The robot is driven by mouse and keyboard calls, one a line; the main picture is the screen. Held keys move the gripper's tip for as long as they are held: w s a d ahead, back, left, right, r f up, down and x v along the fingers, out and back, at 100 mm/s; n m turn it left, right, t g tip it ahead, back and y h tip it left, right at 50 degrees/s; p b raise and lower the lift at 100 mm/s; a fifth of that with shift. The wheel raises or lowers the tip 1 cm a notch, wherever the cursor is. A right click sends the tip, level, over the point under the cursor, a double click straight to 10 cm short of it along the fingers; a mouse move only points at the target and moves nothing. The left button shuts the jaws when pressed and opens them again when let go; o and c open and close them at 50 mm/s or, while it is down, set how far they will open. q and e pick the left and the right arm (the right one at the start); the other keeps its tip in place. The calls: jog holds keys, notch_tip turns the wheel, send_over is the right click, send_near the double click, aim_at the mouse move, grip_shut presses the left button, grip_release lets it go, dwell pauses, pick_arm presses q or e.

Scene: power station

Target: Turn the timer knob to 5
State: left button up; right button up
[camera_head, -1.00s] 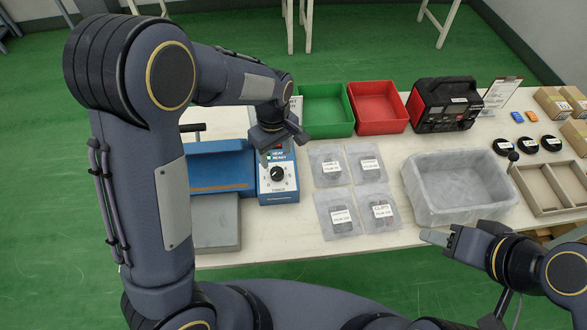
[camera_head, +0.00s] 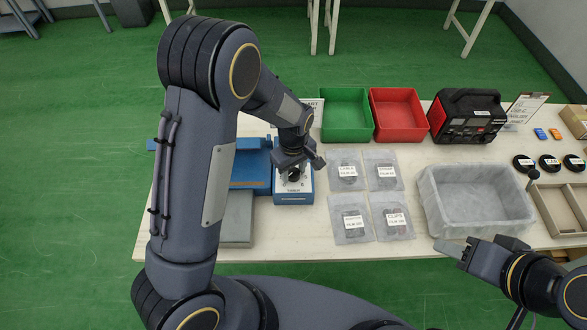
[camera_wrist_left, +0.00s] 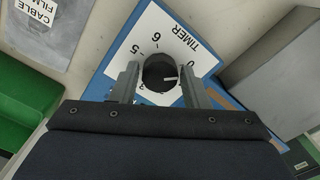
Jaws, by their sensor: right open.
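The blue timer box (camera_head: 295,199) stands on the table, right of the blue press-like unit. Its black knob (camera_wrist_left: 160,70) shows in the left wrist view on a white dial, with its white pointer line toward the right, near the 0 side. The 5 and 6 are on the dial's other side. My left gripper (camera_head: 296,170) is lowered over the box and hides most of the knob in the head view. In the wrist view its fingers (camera_wrist_left: 159,78) are apart, one on each side of the knob, with narrow gaps. My right gripper (camera_head: 450,247) is open and empty near the table's front edge.
Several labelled bags (camera_head: 352,222) lie right of the timer box. A green bin (camera_head: 346,131) and a red bin (camera_head: 400,135) stand behind them. A grey tub (camera_head: 476,226) is further right. A blue unit (camera_head: 248,168) and grey block (camera_head: 237,222) sit close on the left.

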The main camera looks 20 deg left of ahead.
pick_arm(q)
jog(key=c, duration=0.6)
